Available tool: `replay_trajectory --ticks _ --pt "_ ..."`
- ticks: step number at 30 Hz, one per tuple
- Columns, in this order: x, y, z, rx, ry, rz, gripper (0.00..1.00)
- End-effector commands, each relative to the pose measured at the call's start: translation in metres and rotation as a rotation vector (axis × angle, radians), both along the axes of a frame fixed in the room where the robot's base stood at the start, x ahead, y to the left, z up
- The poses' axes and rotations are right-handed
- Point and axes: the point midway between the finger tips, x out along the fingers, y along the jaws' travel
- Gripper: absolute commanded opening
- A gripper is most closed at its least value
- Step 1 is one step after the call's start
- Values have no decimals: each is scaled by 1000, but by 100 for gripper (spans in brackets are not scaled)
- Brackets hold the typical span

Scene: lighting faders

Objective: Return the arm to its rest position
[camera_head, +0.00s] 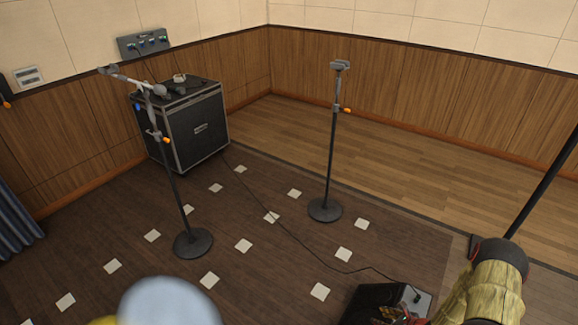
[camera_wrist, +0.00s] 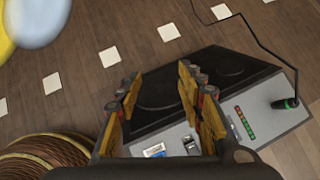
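My gripper (camera_wrist: 160,72) shows in the wrist view with its two yellow-brown fingers well apart. Nothing is held between them. Beyond the fingers is a black wedge-shaped floor unit (camera_wrist: 236,73) with a grey control panel (camera_wrist: 262,105). I cannot tell whether the fingers touch it. The same unit shows at the bottom right of the head view (camera_head: 372,300). A straw-coloured part with a black joint, probably my arm, stands beside it there. The gripper's fingers are not clear in the head view.
Two microphone stands (camera_head: 176,195) (camera_head: 331,155) rise from the floor. A black amplifier (camera_head: 197,128) stands by the left wall, below a grey wall panel (camera_head: 143,42). A cable (camera_head: 290,235) runs across the floor. A brown coil (camera_wrist: 45,155) lies beside the gripper. Floor between the stands is mostly clear.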

Motion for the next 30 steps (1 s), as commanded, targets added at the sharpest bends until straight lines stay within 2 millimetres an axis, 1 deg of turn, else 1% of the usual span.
replay_trajectory --ticks 2,5,11,13,17,20,23,26,27,29,30 --pt "1 0 1 4 -3 -1 38" --pt "-5 11 2 15 -6 53 38" --pt "-29 40 6 48 1 169 38" --pt "-40 52 8 63 5 219 38" --pt "-55 68 24 78 -4 321 38" --pt "-63 78 45 79 -21 415 38" --pt "-70 88 74 71 -46 531 38" --pt "-77 97 108 52 -72 659 38" --pt "-80 100 123 39 -85 717 38" --pt "-85 105 148 18 -104 808 38" --pt "-88 109 165 2 -117 871 38"
